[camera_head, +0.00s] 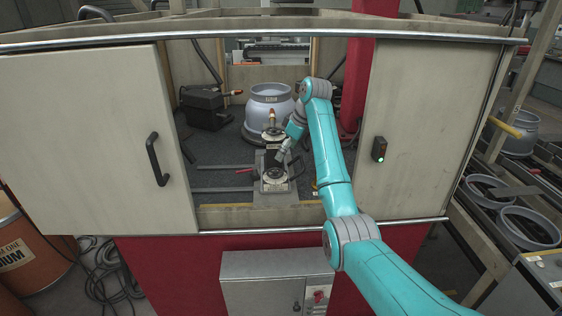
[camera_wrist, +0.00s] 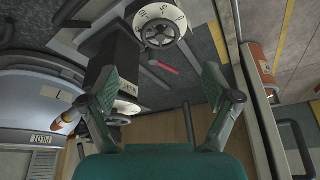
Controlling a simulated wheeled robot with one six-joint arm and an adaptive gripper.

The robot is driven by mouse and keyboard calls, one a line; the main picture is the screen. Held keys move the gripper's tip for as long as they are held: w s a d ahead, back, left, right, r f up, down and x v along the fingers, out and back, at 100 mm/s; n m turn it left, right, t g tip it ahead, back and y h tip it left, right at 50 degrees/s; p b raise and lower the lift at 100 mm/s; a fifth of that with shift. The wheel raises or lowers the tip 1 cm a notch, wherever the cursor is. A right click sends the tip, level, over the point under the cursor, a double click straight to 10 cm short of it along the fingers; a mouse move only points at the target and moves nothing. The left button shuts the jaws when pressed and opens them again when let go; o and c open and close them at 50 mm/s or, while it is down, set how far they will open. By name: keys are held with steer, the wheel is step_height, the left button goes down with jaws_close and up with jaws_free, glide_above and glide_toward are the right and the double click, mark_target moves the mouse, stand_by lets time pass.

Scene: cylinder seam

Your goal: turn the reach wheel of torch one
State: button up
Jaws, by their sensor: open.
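A dark torch stand (camera_head: 273,160) stands inside the enclosure, with a dial and handwheel (camera_head: 273,176) low at its near end and another wheel (camera_head: 272,135) higher up. In the wrist view a white dial with a dark spoked handwheel (camera_wrist: 158,32) is at the top, beyond my fingertips. A second handwheel (camera_wrist: 118,118) lies lower, partly behind my left finger. Which of them is the reach wheel of torch one I cannot tell. My gripper (camera_wrist: 160,78) is open and empty; no contact with either wheel shows. In the head view my gripper (camera_head: 284,152) is small beside the stand.
A grey-blue cylinder (camera_head: 268,103) stands behind the torch stand, and a black unit (camera_head: 205,108) is left of it. Pale door panels flank the opening. A red-handled tool (camera_head: 246,171) lies left of the stand. Dark floor left of the stand is mostly clear.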

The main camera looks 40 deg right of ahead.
steer(key=shift+v, duration=1.5)
